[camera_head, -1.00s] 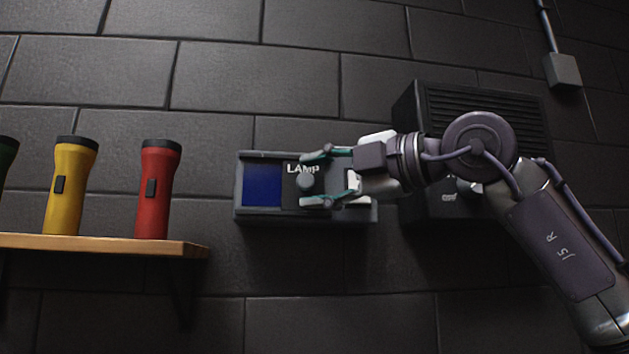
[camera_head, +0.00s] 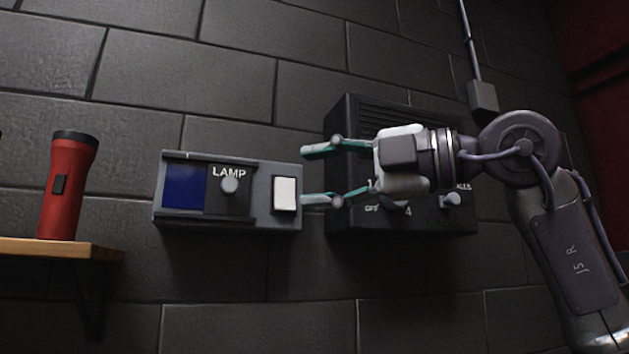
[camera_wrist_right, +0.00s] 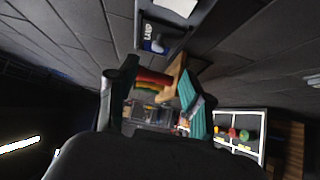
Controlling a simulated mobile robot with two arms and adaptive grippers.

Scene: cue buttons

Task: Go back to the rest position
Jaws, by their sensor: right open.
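My right gripper (camera_head: 309,176) is open and empty in the head view. Its fingers point left, and the lower fingertip is by the right edge of the lamp box (camera_head: 262,183); whether they touch, I cannot tell. The lamp box has a blue screen (camera_head: 184,187), a grey knob (camera_head: 230,185) and a white button (camera_head: 285,195), all in clear view. In the right wrist view the open fingers (camera_wrist_right: 158,92) frame the room beyond, with the lamp box (camera_wrist_right: 147,35) above them. My left gripper is in neither view.
A dark vented box (camera_head: 350,118) with knobs is on the wall behind my right gripper and partly hidden by it. A red flashlight (camera_head: 68,190) stands on a wooden shelf (camera_head: 60,248) at left. A grey conduit box (camera_head: 483,97) is above my right arm.

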